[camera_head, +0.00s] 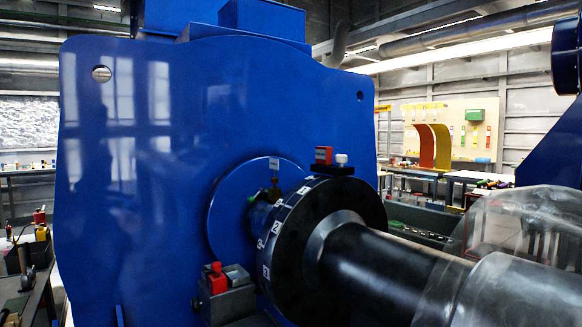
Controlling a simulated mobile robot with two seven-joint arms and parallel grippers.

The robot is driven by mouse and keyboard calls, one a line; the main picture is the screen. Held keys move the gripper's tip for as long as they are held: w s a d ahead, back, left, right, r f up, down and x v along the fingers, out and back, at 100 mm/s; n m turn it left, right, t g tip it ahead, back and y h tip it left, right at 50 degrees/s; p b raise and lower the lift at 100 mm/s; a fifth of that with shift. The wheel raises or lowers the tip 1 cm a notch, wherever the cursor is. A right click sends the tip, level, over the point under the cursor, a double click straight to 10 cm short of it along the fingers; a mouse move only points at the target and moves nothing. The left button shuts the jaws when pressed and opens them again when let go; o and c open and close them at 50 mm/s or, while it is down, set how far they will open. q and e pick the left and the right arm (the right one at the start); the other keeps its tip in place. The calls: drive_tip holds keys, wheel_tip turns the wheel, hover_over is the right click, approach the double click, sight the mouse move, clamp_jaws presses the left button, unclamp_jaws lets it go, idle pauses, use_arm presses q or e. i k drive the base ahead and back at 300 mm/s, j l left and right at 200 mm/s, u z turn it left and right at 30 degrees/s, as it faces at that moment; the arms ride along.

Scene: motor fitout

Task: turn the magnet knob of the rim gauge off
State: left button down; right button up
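A black coupling disc (345,215) with white number labels on its rim sits on a shaft in front of the big blue motor housing (130,180). On top of the rim stands a small red block (323,155), and beside it a white-topped knob (341,159) on a dark base. At the lower left of the disc is a grey block (232,300) with a red piece (217,280) on it. I cannot tell for sure which of these is the rim gauge's magnet knob, or how any knob is turned. Neither gripper is in view.
A thick dark shaft (390,265) runs from the disc to the lower right. A clear, see-through cover (520,235) stands at right. A cluttered bench (40,290) is at left. A pegboard wall (455,125) and workbenches are behind.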

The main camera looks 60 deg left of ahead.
sight(341, 159)
drive_tip(key=u, duration=1.7)
drive_tip(key=i+j, duration=0.2)
drive_tip(key=j, duration=0.15)
drive_tip(key=i+j+z, duration=0.15)
drive_tip(key=j, duration=0.25)
drive_tip(key=i+j, duration=0.3)
drive_tip(key=i+j+z, duration=0.15)
drive_tip(key=j, duration=0.3)
drive_tip(key=i+j, duration=0.2)
drive_tip(key=j, duration=0.2)
drive_tip(key=z, duration=0.05)
